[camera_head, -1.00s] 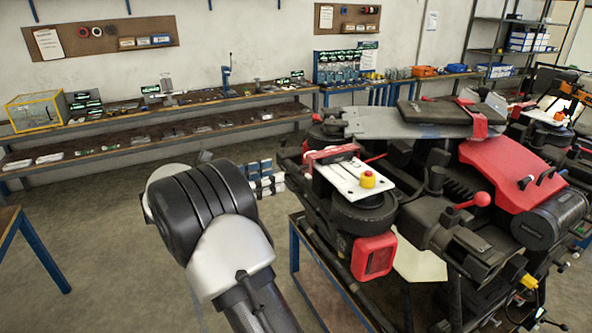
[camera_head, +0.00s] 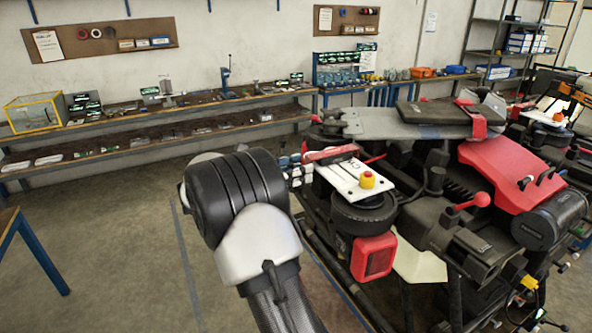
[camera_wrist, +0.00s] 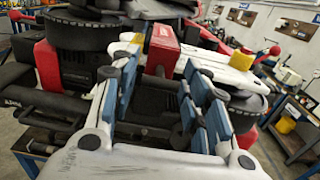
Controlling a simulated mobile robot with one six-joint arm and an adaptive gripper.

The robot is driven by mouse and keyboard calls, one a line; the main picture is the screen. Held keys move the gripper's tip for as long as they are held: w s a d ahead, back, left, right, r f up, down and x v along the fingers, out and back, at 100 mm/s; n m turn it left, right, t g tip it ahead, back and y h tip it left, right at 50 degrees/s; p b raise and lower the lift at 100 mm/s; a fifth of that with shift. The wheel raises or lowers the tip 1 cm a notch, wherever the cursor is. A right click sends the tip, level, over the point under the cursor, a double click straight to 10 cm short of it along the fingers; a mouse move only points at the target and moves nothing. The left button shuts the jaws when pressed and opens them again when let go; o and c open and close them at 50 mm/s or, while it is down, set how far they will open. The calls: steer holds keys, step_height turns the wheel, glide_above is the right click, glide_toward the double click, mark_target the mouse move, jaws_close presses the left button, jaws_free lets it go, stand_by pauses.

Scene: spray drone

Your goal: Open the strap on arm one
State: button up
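The drone (camera_head: 515,175), black with red panels, sits folded on a stand. A red strap-like bar (camera_head: 330,154) crosses a white plate (camera_head: 345,178) with a yellow knob on the nearer arm end. A red block (camera_wrist: 163,48), probably the same part, stands upright ahead in the wrist view. My gripper (camera_wrist: 160,80) is open, its blue-padded fingers apart either side of a gap with dark drone parts beyond. The red block is just past the fingertips; contact cannot be told. In the head view only a bit of my gripper (camera_head: 297,170) shows behind my arm. Which arm is arm one is unmarked.
A second red clasp (camera_head: 478,118) lies at the drone's top. A red-ended lever (camera_head: 475,201) and a dark cylinder (camera_head: 550,218) stick out near the front. A workbench (camera_head: 160,112) runs along the wall.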

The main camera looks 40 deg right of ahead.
jaws_close()
stand_by(0.3)
